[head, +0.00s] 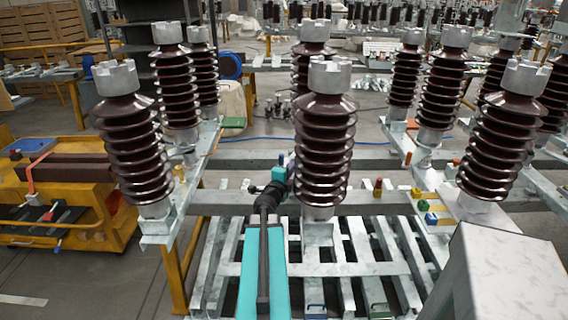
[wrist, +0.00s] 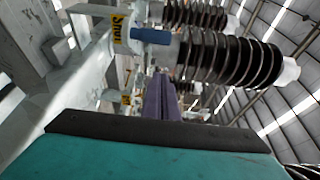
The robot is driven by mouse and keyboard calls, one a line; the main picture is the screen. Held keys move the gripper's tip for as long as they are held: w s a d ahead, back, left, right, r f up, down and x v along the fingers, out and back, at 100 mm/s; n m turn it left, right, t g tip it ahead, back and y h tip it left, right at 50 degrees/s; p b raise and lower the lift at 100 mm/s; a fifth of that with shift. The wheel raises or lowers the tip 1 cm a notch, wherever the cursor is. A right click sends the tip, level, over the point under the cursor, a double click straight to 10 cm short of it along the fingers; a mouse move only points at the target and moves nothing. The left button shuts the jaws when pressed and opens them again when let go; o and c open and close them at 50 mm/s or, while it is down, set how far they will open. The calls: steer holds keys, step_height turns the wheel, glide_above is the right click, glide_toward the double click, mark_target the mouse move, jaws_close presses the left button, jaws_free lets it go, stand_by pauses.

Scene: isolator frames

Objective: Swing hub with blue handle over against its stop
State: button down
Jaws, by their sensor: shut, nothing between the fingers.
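A short blue handle (wrist: 150,35) shows in the wrist view, beside a yellow label (wrist: 118,30) reading "Shut" on a pale metal frame. Its hub and stop cannot be told apart there. I cannot tell which matches the handle. My gripper (head: 290,160) is shut and empty, left of the central dark ribbed insulator. In the wrist view it appears apart from the blue handle.
The central insulator (head: 325,150) stands close to the right of my gripper. More insulators stand left (head: 135,150) and right (head: 500,140). A slatted metal frame (head: 350,268) lies below. A yellow cart (head: 60,205) stands left. Green (head: 424,205) and red (head: 378,187) pieces sit on the right.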

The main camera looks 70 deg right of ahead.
steer(key=shift+w+d+p, duration=0.25)
steer(key=shift+w, duration=0.75)
steer(key=shift+w+d+p, duration=0.2)
steer(key=shift+w+p, duration=0.05)
steer(key=shift+w, duration=0.75)
steer(key=shift+w, duration=0.1)
